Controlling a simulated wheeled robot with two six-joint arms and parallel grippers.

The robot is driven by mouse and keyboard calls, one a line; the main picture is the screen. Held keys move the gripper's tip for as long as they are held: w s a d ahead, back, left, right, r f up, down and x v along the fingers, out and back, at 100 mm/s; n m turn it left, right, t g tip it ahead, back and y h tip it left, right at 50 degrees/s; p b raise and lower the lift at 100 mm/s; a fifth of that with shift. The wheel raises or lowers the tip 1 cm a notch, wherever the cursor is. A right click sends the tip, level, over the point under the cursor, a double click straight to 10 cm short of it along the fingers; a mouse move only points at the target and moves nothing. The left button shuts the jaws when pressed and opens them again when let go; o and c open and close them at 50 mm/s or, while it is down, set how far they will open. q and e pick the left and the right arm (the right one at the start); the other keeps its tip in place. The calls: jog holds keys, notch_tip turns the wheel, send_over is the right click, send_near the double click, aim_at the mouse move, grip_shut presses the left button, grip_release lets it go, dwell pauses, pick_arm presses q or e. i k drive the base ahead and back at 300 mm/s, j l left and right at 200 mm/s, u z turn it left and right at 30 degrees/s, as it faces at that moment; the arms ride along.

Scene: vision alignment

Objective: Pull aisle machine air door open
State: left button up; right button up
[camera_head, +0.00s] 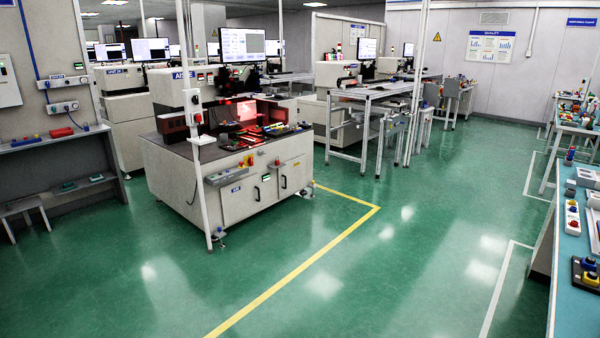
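The nearest white machine (180,87) stands left of centre beside the aisle, on a cabinet with a dark top. The cabinet's right-hand front has a left door (240,203) and a right door (293,172), both looking closed. A dark handle (257,193) shows on the left door and another dark handle (283,182) on the right door. A small blue label (236,188) sits on the left door; its text is too small to read. Neither of my grippers is in view.
A white post (203,190) stands before the cabinet's near corner. Yellow floor tape (300,268) runs along the aisle. The green floor (390,250) ahead is clear. A teal-topped bench (572,270) with parts is at the right. A grey bench (60,140) is at the left wall.

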aim_at(239, 199)
jog(key=i, duration=2.5)
